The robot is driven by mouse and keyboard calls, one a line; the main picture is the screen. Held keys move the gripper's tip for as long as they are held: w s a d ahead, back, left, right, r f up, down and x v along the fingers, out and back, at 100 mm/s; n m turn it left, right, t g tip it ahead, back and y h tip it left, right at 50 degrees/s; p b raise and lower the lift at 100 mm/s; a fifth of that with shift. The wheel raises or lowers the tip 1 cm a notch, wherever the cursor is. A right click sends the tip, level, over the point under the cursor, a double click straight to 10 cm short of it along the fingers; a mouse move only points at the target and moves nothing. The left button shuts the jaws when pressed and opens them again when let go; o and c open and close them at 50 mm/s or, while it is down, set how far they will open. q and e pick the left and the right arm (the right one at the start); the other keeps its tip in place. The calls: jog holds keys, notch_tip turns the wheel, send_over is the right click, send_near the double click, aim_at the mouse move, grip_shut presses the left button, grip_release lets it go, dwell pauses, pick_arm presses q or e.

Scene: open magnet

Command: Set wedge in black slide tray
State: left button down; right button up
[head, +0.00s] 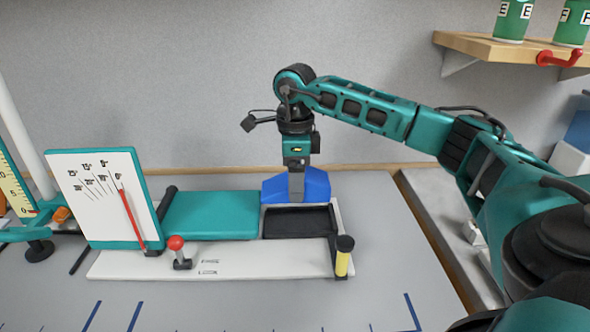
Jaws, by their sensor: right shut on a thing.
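The blue wedge (316,184) is at the far edge of the black slide tray (298,222). My right gripper (296,187) is shut on the wedge from above, with its grey fingers in front of the blue face. I cannot tell whether the wedge touches the tray or hangs just over or behind it. The tray's dark inside looks empty. The tray sits at the right end of a white base (240,263), beside a teal block (211,215). My left gripper is not in view.
A dial panel (100,197) with a red needle stands at the left. A red-knobbed lever (177,248) and a yellow post with a black top (343,258) rise from the front of the base. A wooden shelf (480,45) with green cups is upper right. The front table is clear.

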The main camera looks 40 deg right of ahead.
notch_tip(320, 180, down, 3)
jog(key=shift+r+b, duration=0.2)
jog(key=shift+b, duration=0.45)
notch_tip(320, 180, down, 3)
jog(key=shift+f+b, duration=0.1)
jog(key=shift+b, duration=1.15)
jog(key=shift+f+b, duration=0.5)
jog(key=shift+f, duration=0.35)
jog(key=shift+f, duration=0.15)
jog(key=o, duration=1.1)
